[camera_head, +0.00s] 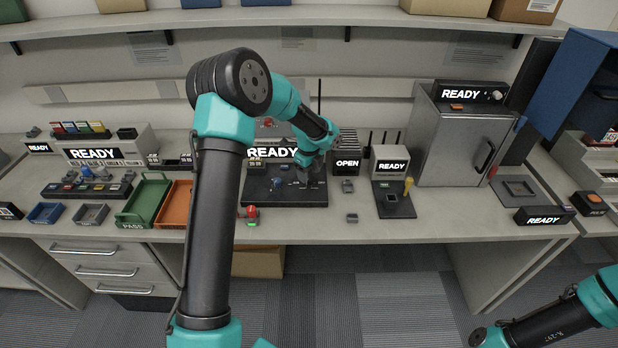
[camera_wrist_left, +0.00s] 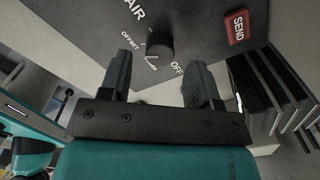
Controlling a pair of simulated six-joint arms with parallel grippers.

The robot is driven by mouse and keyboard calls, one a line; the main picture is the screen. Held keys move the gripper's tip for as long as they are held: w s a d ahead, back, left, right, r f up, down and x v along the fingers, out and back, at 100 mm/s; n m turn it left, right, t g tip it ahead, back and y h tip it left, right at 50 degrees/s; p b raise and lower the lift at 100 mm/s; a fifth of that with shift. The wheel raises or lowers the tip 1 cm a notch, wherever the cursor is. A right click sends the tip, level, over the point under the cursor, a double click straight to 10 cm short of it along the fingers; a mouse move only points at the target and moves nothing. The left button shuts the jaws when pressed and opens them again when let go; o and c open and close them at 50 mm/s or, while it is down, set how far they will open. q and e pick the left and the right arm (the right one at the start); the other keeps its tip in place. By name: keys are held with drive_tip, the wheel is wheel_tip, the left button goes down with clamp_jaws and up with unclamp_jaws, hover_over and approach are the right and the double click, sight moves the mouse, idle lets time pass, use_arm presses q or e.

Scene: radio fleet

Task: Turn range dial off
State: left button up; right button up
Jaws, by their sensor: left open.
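A black round dial (camera_wrist_left: 160,45) sits on a dark panel (camera_wrist_left: 195,25) in the left wrist view. White lettering around it includes OFFSET on its left and OFF at its lower right; a smaller label below is too small to read. I cannot tell which mark the dial points to. My left gripper (camera_wrist_left: 158,65) is open, its two black fingers on either side below the dial, apparently apart from it. In the head view my left gripper (camera_head: 310,172) is low over the dark console (camera_head: 265,192) beneath a READY sign. The dial is hidden there. My right gripper is out of view.
A red SEND button (camera_wrist_left: 236,27) is right of the dial, with several dark upright plates (camera_wrist_left: 280,95) below it. In the head view, an OPEN box (camera_head: 347,167) and a READY unit (camera_head: 391,160) stand close right of my gripper. A red button (camera_head: 252,211) sits near the bench edge.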

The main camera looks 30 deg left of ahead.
sight(309, 180)
use_arm(q)
drive_tip(key=shift+f, duration=1.35)
drive_tip(key=shift+c, duration=0.3)
drive_tip(key=c, duration=0.9)
drive_tip(key=shift+o, duration=0.2)
